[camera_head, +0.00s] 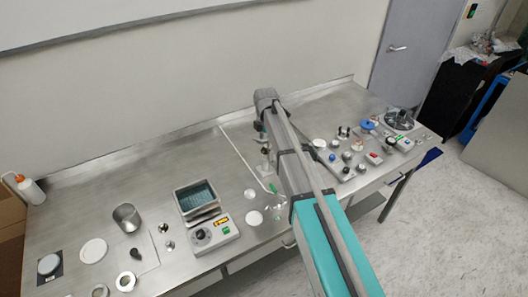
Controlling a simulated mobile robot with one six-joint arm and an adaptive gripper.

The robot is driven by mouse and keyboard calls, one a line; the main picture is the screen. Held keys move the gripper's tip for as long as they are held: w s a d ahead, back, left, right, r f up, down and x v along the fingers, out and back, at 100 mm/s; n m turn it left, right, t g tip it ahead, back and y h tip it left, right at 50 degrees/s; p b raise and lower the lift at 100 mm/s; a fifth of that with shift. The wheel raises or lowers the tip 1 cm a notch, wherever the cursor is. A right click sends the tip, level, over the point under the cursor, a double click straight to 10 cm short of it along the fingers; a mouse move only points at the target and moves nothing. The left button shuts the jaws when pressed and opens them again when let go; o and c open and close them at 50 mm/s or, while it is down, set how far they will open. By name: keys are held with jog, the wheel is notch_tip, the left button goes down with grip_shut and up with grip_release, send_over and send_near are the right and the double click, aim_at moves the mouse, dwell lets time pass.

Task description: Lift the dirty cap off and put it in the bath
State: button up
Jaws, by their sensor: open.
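The bath (181,208) is a rectangular metal tank with blue-green liquid, left of the middle of the bench, with a control box (214,234) at its front. My arm reaches over the bench from the lower right. My gripper (262,131) shows small below the wrist, partly hidden by the arm. It is open, right of and behind the bath, with nothing seen in it. Below it is a small upright metal fitting (265,160); I cannot tell whether they touch. I cannot tell which of the small parts is the dirty cap.
A metal cup (126,217), white discs (93,250), metal rings (125,281) and a wash bottle (31,190) stand on the left. Several knobs and fittings (347,156) and a round device (399,119) crowd the right. The bench (190,150) is clear behind the bath.

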aim_at(266, 147)
jog(key=shift+f+b, duration=1.7)
jog(key=shift+f, duration=0.25)
grip_shut()
